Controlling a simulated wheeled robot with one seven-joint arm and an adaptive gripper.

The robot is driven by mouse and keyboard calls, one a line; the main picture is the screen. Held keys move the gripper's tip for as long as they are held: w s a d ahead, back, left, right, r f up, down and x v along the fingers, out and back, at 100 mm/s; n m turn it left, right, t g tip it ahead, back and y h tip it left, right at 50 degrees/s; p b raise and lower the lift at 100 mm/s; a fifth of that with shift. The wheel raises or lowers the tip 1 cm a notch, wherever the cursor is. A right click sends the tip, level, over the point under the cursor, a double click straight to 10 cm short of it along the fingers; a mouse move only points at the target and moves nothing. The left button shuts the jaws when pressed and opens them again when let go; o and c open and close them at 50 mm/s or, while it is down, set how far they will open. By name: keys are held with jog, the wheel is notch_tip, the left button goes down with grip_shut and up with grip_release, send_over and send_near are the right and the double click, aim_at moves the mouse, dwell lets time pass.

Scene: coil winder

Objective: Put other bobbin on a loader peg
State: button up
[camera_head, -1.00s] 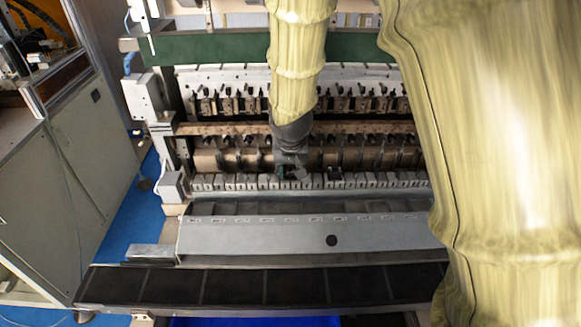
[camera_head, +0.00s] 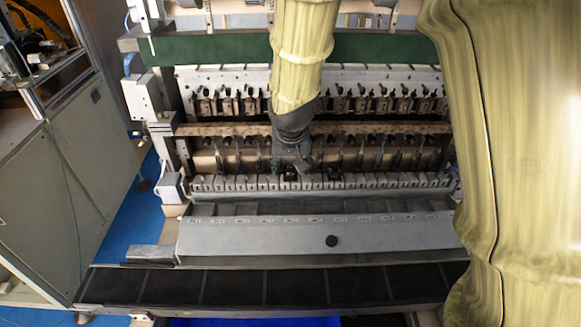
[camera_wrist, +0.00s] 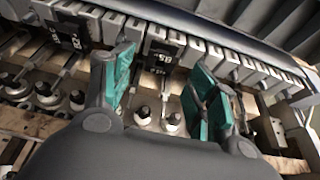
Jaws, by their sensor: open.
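Two small black pieces with white markings, which look like the bobbins, sit in the row of grey blocks. One (camera_head: 335,175) is to the right of my gripper in the head view and shows at the upper left of the wrist view (camera_wrist: 76,32). The other (camera_wrist: 160,52) is just beyond the gap between my fingers and shows under my gripper in the head view (camera_head: 291,176). My gripper (camera_wrist: 165,88) is open, with green-padded fingers apart and nothing between them. In the head view my gripper (camera_head: 292,163) is over the row. The pegs cannot be clearly told apart.
Grey blocks (camera_head: 400,181) line the machine, with dark-tipped spindles (camera_wrist: 143,113) behind them. A sloped grey cover (camera_head: 290,234) with a black knob (camera_head: 332,241) and a dark belt (camera_head: 235,286) lie in front. A green beam (camera_head: 215,48) spans above.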

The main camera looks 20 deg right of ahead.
jog(key=v, duration=0.8)
dwell(0.4)
